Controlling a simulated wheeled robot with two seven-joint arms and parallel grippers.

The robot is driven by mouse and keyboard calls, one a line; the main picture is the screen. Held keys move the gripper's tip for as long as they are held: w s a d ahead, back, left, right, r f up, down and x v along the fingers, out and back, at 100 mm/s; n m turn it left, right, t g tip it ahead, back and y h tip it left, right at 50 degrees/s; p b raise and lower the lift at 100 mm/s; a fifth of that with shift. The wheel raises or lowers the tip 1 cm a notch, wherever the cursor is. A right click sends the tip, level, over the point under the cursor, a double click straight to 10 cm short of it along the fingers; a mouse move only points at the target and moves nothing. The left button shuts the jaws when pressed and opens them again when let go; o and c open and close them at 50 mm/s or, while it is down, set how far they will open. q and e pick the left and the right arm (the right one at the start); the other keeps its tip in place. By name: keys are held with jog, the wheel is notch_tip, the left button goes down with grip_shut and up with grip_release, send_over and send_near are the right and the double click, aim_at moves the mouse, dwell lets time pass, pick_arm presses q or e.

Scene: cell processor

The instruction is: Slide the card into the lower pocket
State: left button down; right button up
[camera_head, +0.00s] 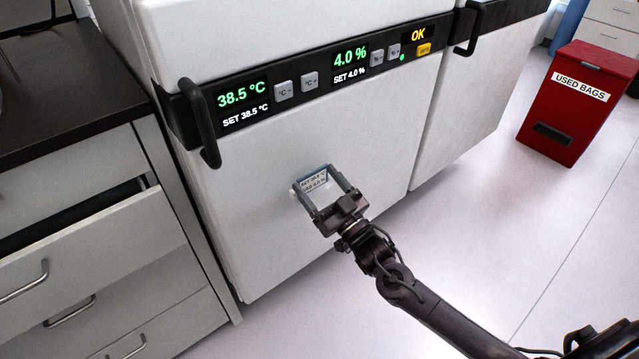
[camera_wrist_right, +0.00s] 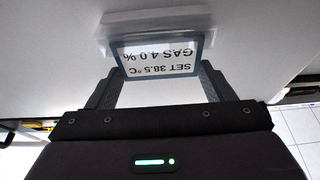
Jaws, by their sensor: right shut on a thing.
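The card (camera_head: 314,182) is a small white label with a grey-blue frame, reading SET 38.5 °C and GAS 4.0 %. It also shows upside down in the right wrist view (camera_wrist_right: 160,57). My right gripper (camera_head: 315,187) is shut on the card by its two side edges, close to the white front of the machine. A clear, whitish pocket (camera_wrist_right: 155,24) is on that front, at the card's far edge. Card and pocket overlap in the wrist view; I cannot tell how far the card is inside. In the head view the gripper and card mostly hide the pocket. My left gripper is out of view.
The machine's dark panel (camera_head: 312,101) shows 38.5 °C, 4.0 % and OK. A black handle (camera_head: 200,122) sticks out at its left end. A grey drawer cabinet (camera_head: 85,240) with an open drawer stands left. A red USED BAGS bin (camera_head: 576,115) stands right on clear floor.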

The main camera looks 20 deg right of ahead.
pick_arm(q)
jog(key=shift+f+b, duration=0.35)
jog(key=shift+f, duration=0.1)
pick_arm(e)
jog(key=shift+f, duration=0.7)
jog(key=o, duration=1.6)
jog(key=shift+c, duration=0.2)
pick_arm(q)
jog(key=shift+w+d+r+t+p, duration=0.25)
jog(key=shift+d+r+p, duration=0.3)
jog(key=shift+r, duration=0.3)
pick_arm(e)
jog(key=v, duration=0.7)
jog(key=shift+s+f, duration=0.15)
jog(key=shift+s, duration=0.2)
